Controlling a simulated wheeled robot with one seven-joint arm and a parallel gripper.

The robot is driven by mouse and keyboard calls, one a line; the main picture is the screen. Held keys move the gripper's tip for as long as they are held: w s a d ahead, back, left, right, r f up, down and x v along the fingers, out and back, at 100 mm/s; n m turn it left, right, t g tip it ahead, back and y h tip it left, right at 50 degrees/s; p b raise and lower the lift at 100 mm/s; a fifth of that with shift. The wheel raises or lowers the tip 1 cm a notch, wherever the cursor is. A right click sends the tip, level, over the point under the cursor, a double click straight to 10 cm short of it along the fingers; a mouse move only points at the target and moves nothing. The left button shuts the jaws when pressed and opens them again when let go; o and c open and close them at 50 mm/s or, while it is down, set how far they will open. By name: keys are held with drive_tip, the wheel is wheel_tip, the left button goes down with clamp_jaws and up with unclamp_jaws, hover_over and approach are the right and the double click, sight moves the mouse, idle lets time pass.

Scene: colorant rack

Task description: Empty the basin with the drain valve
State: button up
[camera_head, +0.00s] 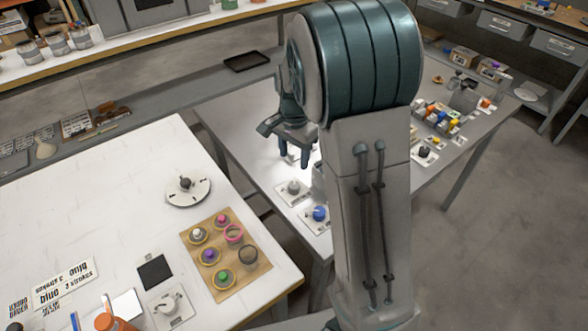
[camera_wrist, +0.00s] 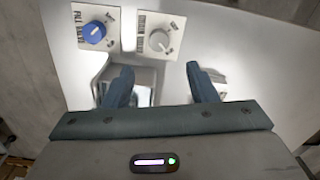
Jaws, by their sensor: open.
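A pale grey knob on a white plate, seemingly the drain valve (camera_wrist: 158,40), sits on the grey table. It also shows in the head view (camera_head: 293,187). A blue knob (camera_wrist: 95,32) on a plate that seems to read "FILL VALVE" sits beside it, also in the head view (camera_head: 319,213). The grey basin (camera_wrist: 104,66) shows partly in the wrist view behind my left finger; my arm hides most of it in the head view. My gripper (camera_wrist: 160,72) is open and empty above the table, apart from the grey knob, which lies beyond the fingertips.
A white table (camera_head: 110,190) at left holds a wooden board (camera_head: 222,285) with several coloured cups and a round white dial (camera_head: 187,191). Several small coloured containers (camera_head: 440,115) stand farther along the grey table. A dark tray (camera_head: 247,61) lies on a shelf behind.

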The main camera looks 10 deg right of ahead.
drive_tip(key=shift+r, duration=1.65)
drive_tip(key=s+r+n+t, duration=0.1)
drive_tip(key=s+n, duration=0.4)
drive_tip(key=s, duration=0.6)
drive_tip(key=s+r+n+t, duration=0.1)
drive_tip(key=s+r+n, duration=0.3)
drive_tip(key=s, duration=0.6)
drive_tip(key=shift+s+n+t, duration=0.4)
drive_tip(key=shift+n, duration=0.4)
